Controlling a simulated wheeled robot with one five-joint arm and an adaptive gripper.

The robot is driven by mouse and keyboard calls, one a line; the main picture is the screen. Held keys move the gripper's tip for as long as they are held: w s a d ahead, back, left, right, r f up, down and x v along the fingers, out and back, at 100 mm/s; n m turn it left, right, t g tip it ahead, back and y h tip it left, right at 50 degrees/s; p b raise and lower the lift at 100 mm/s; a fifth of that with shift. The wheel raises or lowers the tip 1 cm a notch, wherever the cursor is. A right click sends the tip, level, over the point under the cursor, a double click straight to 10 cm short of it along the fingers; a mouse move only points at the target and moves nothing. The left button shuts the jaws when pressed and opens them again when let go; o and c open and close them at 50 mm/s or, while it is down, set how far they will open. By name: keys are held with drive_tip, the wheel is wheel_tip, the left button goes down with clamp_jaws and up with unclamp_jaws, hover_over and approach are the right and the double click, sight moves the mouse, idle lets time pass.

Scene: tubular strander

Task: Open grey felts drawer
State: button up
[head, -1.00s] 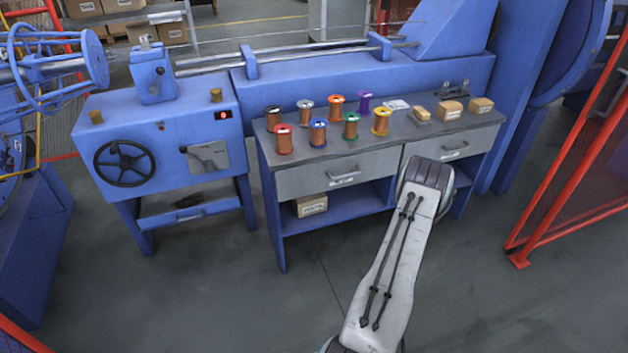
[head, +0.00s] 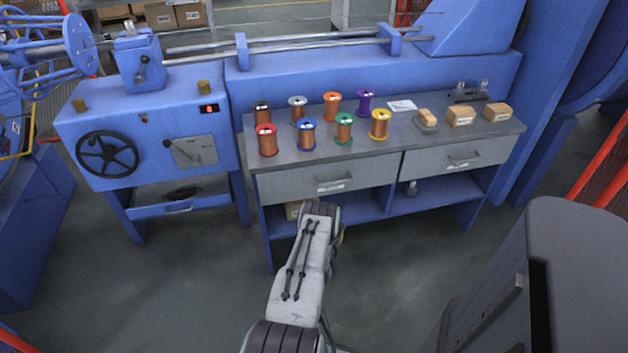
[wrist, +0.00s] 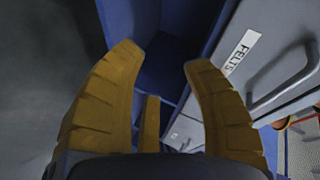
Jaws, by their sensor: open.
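The grey felts drawer (head: 292,186) is the shut left drawer under the workbench top, with a bar handle (head: 336,181) and a white label below it. In the wrist view the drawer front (wrist: 262,75) fills the right side, turned sideways, with its "FELTS" label (wrist: 241,53) and handle (wrist: 283,82). In the head view my arm hides the fingers, in front of and below this drawer.
A second grey drawer (head: 425,165) is shut on the right. Several wire spools (head: 308,135) and small boxes (head: 460,117) stand on the bench top (head: 400,136). A blue machine with a handwheel (head: 107,154) stands left. Red fencing (head: 600,155) is at right. Floor in front is clear.

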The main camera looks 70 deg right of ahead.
wheel_tip(320, 180, up, 12)
drive_tip(key=d+m+t+h, duration=0.1)
drive_tip(key=m+h, duration=0.5)
drive_tip(key=shift+m, duration=0.3)
drive_tip(key=shift+w+b+x, duration=0.15)
drive_tip(key=shift+b+x, duration=0.15)
drive_tip(key=shift+x, duration=1.65)
drive_tip(key=shift+w+b+x, duration=0.1)
drive_tip(key=shift+b+x, duration=0.2)
drive_tip(key=shift+x, duration=1.65)
drive_tip(key=shift+a, duration=0.1)
clamp_jaws()
